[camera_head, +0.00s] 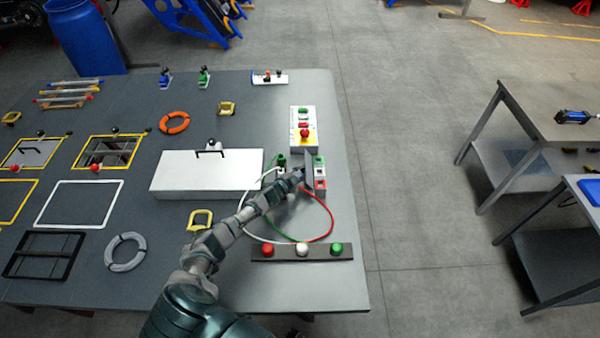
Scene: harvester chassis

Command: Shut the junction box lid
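My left arm reaches in from the bottom, and its gripper (298,177) is small and dark at the right part of the workbench. The fingers are too small to read as open or shut. A wide white box (180,178) with a black handle on top (210,153) lies left of the gripper, its top appearing closed. My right gripper is out of view.
White, green and red cables (331,222) loop around the gripper area. A dark bar with red, white and green buttons (302,252) lies in front. A control box with a red emergency button (304,131) stands behind. The bench's right edge is close.

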